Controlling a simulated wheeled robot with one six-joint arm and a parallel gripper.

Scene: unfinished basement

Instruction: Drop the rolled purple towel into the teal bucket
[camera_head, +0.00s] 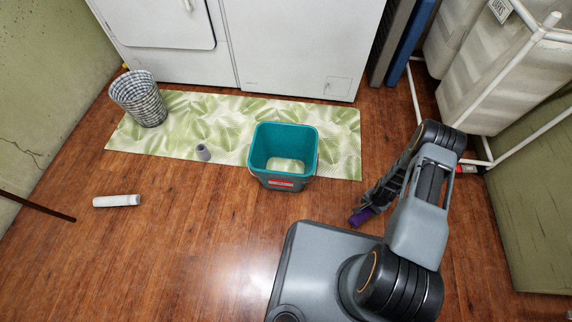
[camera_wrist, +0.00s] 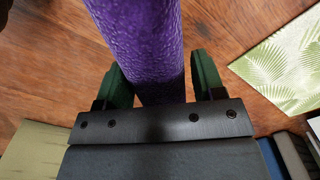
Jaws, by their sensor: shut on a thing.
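The rolled purple towel (camera_wrist: 145,40) is between my gripper's two fingers (camera_wrist: 163,88) in the wrist view, and they are shut on it. In the head view the towel (camera_head: 361,217) shows as a small purple end under my arm, beside my base; much of the gripper (camera_head: 368,207) is hidden by the arm. The teal bucket (camera_head: 284,133) stands upright on the front edge of the leaf-print mat, open at the top. Its visible inside looks empty. My gripper is to the right of and nearer than the bucket, apart from it.
The leaf-print mat (camera_head: 225,112) holds a checkered basket (camera_head: 140,98) and a small grey object (camera_head: 203,152). A white cylinder (camera_head: 117,201) lies on the floor at left. White appliances (camera_head: 290,45) stand behind. A white-framed laundry sorter (camera_head: 490,70) is at right.

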